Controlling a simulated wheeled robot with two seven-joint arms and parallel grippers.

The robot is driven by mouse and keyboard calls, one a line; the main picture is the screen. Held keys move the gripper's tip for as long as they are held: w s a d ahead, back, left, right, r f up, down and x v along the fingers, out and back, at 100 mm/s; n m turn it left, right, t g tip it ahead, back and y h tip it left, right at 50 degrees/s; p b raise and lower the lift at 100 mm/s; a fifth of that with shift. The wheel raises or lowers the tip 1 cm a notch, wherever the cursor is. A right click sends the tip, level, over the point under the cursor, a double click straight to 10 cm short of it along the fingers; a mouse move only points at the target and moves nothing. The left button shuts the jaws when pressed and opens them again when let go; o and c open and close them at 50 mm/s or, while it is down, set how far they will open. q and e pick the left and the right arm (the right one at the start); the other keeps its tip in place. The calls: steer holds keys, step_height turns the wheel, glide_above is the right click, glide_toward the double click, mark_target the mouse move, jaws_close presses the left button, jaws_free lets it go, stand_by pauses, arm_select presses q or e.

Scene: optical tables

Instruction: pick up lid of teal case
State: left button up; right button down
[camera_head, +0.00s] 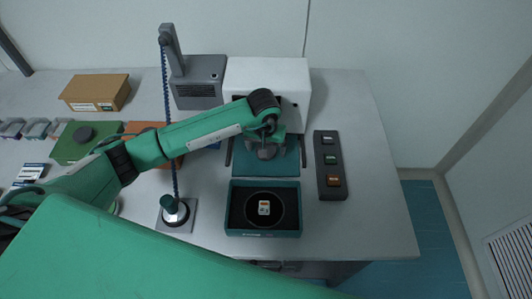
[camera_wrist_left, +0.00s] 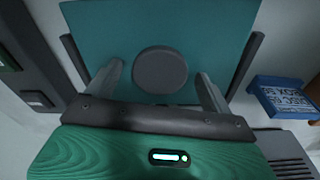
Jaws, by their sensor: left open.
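The teal lid (camera_head: 285,168) is a flat square plate behind the open teal case (camera_head: 264,234). In the left wrist view the lid (camera_wrist_left: 215,25) has a round dark grey knob (camera_wrist_left: 160,70) at its middle. My left gripper (camera_head: 267,153) is over the lid and hides its knob in the head view. In the left wrist view its fingers (camera_wrist_left: 160,78) are apart, one on each side of the knob, with gaps showing. The case holds a small white and red piece (camera_head: 264,208) on a dark round insert. My right gripper is out of view.
A white box-shaped device (camera_head: 285,72) stands behind the lid, and dark bars flank the lid. A dark button panel (camera_head: 330,165) is to the right. A blue labelled box (camera_wrist_left: 285,97) shows in the wrist view. A cable post (camera_head: 174,212) stands left of the case.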

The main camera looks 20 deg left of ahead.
arm_select(q)
steer(key=c, duration=1.2)
steer(key=shift+o, duration=0.2)
steer(key=shift+r, duration=0.1)
